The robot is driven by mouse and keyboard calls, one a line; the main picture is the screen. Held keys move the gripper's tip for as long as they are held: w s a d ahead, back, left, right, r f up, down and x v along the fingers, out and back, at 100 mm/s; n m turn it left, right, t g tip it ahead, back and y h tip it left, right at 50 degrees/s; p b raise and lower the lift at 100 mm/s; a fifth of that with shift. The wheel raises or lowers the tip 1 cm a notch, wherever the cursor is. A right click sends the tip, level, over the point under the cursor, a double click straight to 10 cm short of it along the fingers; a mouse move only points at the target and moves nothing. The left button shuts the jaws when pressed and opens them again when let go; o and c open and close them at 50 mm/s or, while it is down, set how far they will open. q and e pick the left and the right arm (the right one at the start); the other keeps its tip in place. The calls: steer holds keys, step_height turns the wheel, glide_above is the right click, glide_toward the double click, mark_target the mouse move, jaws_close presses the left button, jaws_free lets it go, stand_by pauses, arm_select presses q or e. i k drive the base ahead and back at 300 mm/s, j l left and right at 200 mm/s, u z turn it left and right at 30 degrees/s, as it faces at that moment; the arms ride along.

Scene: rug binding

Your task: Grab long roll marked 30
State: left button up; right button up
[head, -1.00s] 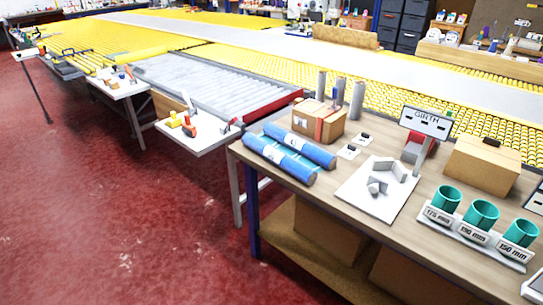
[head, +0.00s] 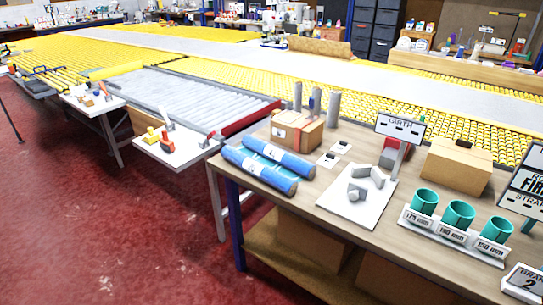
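Two long blue rolls lie side by side at the left end of the wooden table (head: 330,215). The front roll (head: 255,168) is nearest the table's left edge, and the back roll (head: 285,158) lies just behind it. Each has a pale label with a dark mark, too small to read, so I cannot tell which is marked 30. A teal strip shows between them. Neither of my grippers is in view.
A cardboard box (head: 297,132), grey upright tubes (head: 333,105), a GIRTH sign (head: 400,127) and a white board with grey blocks (head: 345,205) stand near the rolls. Teal cups (head: 460,213) stand farther right. The red floor (head: 110,230) left of the table is clear.

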mark_target(286, 185)
steer(key=i+u, duration=0.2)
steer(key=i, duration=0.25)
steer(key=i+l+u, duration=0.25)
steer(key=i, duration=0.15)
